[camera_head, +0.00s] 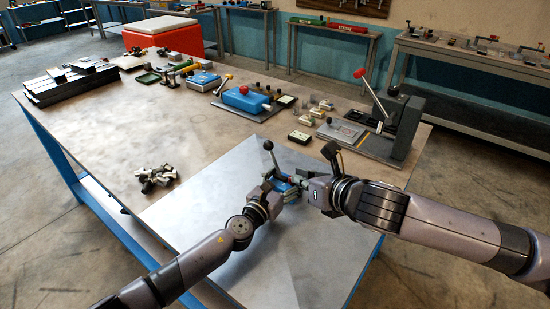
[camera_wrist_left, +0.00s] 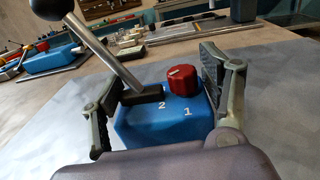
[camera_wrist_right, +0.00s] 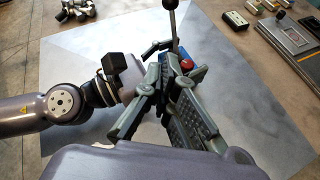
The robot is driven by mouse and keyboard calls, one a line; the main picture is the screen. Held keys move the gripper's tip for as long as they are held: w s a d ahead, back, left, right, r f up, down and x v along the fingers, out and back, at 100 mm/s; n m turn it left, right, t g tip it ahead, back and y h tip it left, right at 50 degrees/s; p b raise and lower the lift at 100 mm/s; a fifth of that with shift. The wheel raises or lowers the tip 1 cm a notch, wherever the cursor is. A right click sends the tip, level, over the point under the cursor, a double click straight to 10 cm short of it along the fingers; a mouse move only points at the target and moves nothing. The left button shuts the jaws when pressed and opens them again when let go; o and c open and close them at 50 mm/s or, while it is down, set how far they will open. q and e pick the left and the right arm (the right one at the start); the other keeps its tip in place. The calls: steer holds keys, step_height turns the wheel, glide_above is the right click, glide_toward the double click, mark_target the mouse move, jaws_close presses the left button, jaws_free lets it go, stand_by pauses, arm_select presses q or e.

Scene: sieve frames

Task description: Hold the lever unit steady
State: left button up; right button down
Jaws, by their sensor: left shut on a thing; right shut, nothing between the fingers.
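The lever unit (camera_wrist_left: 150,128) is a blue box with a red knob (camera_wrist_left: 182,80), a slanted metal lever (camera_wrist_left: 105,52) with a black ball, and the marks 2 and 1. In the head view the unit (camera_head: 282,186) sits on the grey sheet at the near table side, partly hidden by the grippers. My left gripper (camera_wrist_left: 160,85) is shut on it, one finger on each side. My right gripper (camera_head: 297,182) is shut and empty just right of the unit. In the right wrist view its fingers (camera_wrist_right: 180,80) are close to the red knob (camera_wrist_right: 187,64); touching cannot be told.
The grey sheet (camera_head: 225,215) is clear around the unit. A lever press (camera_head: 400,125) stands at the right table end. A blue device (camera_head: 245,99) and small parts lie behind. Metal clamps (camera_head: 154,178) lie left; dark bars (camera_head: 68,85) are stacked far left.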

glide_toward(274, 160)
steer(key=a+f, duration=0.3)
steer(key=w, duration=0.1)
steer(key=w+a, duration=0.1)
steer(key=shift+w+a+r, duration=0.15)
steer(key=shift+w+r, duration=0.15)
steer(key=shift+r, duration=0.1)
steer(key=shift+w+a+r, duration=0.2)
steer(key=shift+w+r, duration=0.05)
steer(key=shift+w, duration=0.35)
steer(key=shift+w+a, duration=0.35)
steer(key=shift+a, duration=0.3)
steer(key=shift+d, duration=0.15)
